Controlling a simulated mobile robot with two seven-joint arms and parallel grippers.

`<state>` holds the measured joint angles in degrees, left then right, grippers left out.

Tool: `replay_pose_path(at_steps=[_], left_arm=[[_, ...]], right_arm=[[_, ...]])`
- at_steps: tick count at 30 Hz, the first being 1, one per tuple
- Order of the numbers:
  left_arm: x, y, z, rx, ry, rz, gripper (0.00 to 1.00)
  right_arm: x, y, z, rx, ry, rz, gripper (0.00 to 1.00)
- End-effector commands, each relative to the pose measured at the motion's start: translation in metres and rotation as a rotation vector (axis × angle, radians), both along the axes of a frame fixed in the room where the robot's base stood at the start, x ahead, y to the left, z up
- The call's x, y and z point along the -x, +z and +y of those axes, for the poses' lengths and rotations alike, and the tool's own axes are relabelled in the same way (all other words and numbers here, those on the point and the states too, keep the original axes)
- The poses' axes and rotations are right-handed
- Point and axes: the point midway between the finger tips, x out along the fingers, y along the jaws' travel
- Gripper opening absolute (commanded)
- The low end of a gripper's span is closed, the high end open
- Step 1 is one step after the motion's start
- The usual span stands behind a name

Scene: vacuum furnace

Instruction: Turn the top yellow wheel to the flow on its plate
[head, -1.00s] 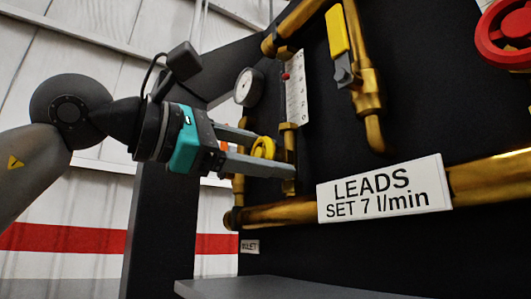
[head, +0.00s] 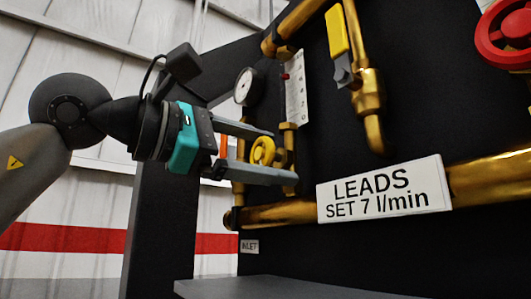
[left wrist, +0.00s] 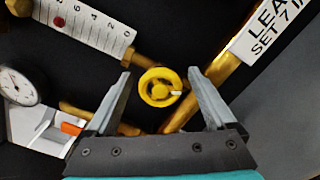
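The yellow wheel (head: 262,151) sits on a brass fitting below the flow scale; it also shows in the left wrist view (left wrist: 160,87), with a white mark on its right side. My left gripper (head: 284,157) is open, its fingers on either side of the wheel with gaps visible in the wrist view. The flow scale (head: 296,88) has a red float; in the wrist view (left wrist: 85,25) the float is near the 6, exact reading unclear. A white plate (head: 385,187) reads "LEADS SET 7 l/min". My right gripper is not in view.
A round gauge (head: 247,87) is left of the scale. A yellow lever (head: 338,33) and a red wheel (head: 507,35) are at upper right. A brass pipe (head: 490,177) runs behind the plate.

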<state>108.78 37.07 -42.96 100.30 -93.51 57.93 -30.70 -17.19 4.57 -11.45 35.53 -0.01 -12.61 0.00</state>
Motion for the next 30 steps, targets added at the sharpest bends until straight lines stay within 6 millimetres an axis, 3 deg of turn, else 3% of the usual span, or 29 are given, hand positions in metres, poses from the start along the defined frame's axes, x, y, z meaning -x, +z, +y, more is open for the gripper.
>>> replay_pose_path(at_steps=[11, 24, 30], left_arm=[[0.006, -0.001, 0.011, 0.001, 0.003, 0.000, 0.89], [0.064, -0.002, 0.091, 0.002, 0.004, -0.001, 0.89], [0.083, -0.001, 0.115, 0.001, 0.002, -0.001, 0.89]], right_arm=[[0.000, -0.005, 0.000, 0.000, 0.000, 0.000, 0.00], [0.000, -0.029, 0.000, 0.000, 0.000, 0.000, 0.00], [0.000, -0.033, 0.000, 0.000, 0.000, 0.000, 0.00]])
